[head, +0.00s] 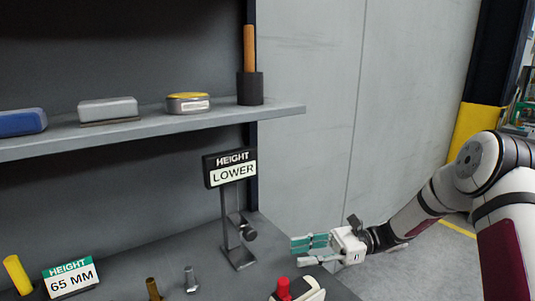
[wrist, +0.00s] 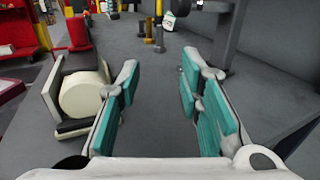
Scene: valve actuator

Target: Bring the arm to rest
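My gripper (head: 303,250) is at the lower right in the head view, extending leftward over the right part of the grey bench (head: 205,269). In the wrist view its two teal-padded fingers (wrist: 159,76) stand well apart with only bare grey surface between them. It is open and holds nothing. My white arm comes in from the right. A white body with a red knob (head: 283,287) sits just below and left of my gripper in the head view, cut off by the picture's edge. A white cylindrical body (wrist: 84,95) lies left of the fingers in the wrist view.
A sign reading HEIGHT LOWER (head: 230,168) stands on a post left of my gripper. A HEIGHT 65 MM card (head: 71,279), a yellow cylinder (head: 17,274) and small metal pieces (head: 191,278) stand further left. A shelf (head: 160,127) holding several items is above. Bare wall (head: 400,100) lies behind.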

